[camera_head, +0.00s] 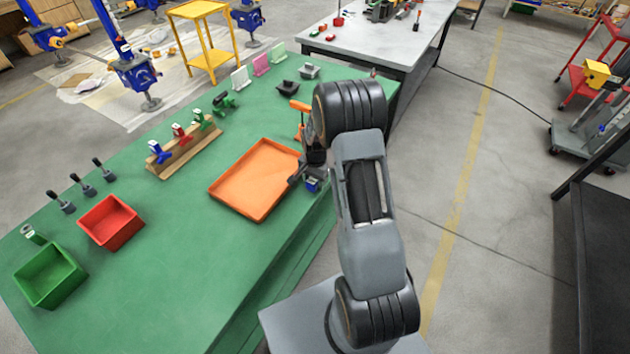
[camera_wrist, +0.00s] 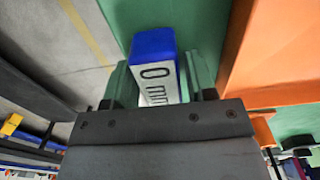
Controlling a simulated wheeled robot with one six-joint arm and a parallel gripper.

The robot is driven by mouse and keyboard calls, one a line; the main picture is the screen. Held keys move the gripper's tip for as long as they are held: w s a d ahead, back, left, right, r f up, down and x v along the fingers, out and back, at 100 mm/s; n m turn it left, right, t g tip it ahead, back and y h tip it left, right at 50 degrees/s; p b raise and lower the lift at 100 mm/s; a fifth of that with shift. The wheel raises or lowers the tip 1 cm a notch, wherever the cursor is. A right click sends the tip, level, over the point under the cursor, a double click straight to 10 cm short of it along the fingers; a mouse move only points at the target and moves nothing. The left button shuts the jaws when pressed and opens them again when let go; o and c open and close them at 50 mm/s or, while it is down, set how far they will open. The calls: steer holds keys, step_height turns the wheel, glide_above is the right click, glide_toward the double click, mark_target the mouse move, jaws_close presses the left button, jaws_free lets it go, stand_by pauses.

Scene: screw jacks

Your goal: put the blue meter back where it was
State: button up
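The blue meter (camera_wrist: 157,70) sits between the fingers of my gripper (camera_wrist: 160,88) in the wrist view. It has a blue top and a white face reading "0 mm", and its lower part is hidden by the gripper body. In the head view my gripper (camera_head: 306,180) is beside the right edge of the orange tray (camera_head: 226,204), near the green bench's edge, and a bit of the blue meter (camera_head: 313,185) shows there. I cannot tell its height above the bench.
A wooden rack (camera_head: 186,154) with blue, red and green-topped pieces stands left of the tray. A red bin (camera_head: 111,222), a green bin (camera_head: 50,276) and several dark tools are farther left. An orange clamp-like piece (camera_head: 299,106) stands behind my gripper. The bench front is clear.

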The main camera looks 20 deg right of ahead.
steer(key=c, duration=0.8)
